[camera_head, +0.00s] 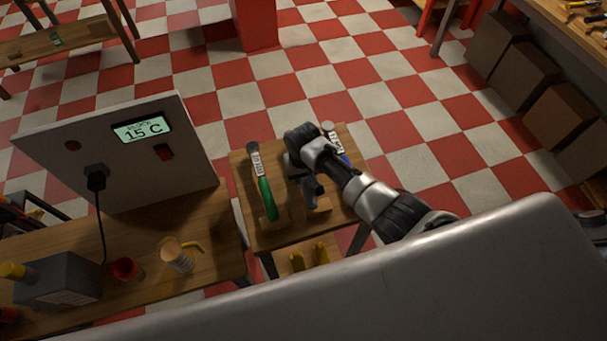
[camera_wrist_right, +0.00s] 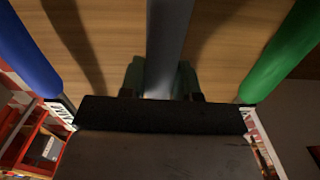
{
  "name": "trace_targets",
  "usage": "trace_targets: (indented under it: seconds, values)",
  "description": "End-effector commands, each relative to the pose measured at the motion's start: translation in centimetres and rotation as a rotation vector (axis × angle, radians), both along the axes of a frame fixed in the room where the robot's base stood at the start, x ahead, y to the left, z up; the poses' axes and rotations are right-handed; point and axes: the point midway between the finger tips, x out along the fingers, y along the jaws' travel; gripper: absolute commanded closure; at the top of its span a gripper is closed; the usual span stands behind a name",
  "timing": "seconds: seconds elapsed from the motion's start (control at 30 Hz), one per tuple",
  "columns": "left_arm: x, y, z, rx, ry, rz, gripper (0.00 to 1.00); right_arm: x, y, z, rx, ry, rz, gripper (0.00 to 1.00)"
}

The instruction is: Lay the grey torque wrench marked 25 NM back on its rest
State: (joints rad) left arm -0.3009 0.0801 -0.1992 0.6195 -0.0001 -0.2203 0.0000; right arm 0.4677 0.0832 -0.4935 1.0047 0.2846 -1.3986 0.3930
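The grey torque wrench (camera_wrist_right: 168,40) shows in the right wrist view as a grey bar running up the middle. Its 25 NM marking is not visible. My right gripper (camera_wrist_right: 160,82) has a finger on each side of the bar, close against it, and appears shut on it. In the head view my right gripper (camera_head: 308,180) is over the small wooden table (camera_head: 240,190), between a green-handled wrench (camera_head: 266,195) and a blue-handled wrench (camera_head: 343,158). The arm hides most of the grey wrench there. A wooden rest block (camera_head: 318,206) shows below the gripper. My left gripper is out of view.
Yellow pieces (camera_head: 309,255) sit on a lower level of the small table. To the left, a workbench (camera_head: 205,225) carries a panel with a 15 C display (camera_head: 142,130), a red cup (camera_head: 127,268), a jar (camera_head: 177,258) and a grey box (camera_head: 60,281).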

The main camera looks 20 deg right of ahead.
Motion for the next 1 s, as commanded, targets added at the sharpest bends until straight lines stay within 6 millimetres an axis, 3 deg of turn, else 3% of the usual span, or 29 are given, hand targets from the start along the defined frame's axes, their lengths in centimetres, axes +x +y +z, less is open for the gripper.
trace_targets:
  seconds: [0.03, 0.2, 0.53, 1.0]
  values:
    - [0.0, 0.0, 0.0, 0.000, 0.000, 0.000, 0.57, 0.1, 0.0, 0.1, 0.001, -0.002, 0.000, 0.61]
    - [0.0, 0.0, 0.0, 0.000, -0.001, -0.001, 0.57, 0.0, 0.0, 0.1, 0.000, -0.001, 0.000, 0.39]
    - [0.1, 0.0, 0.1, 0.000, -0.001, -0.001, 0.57, 0.0, 0.0, 0.5, 0.000, 0.000, 0.000, 0.39]
    - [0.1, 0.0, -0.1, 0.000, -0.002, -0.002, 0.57, 0.1, 0.0, 8.8, 0.002, -0.004, 0.000, 0.39]
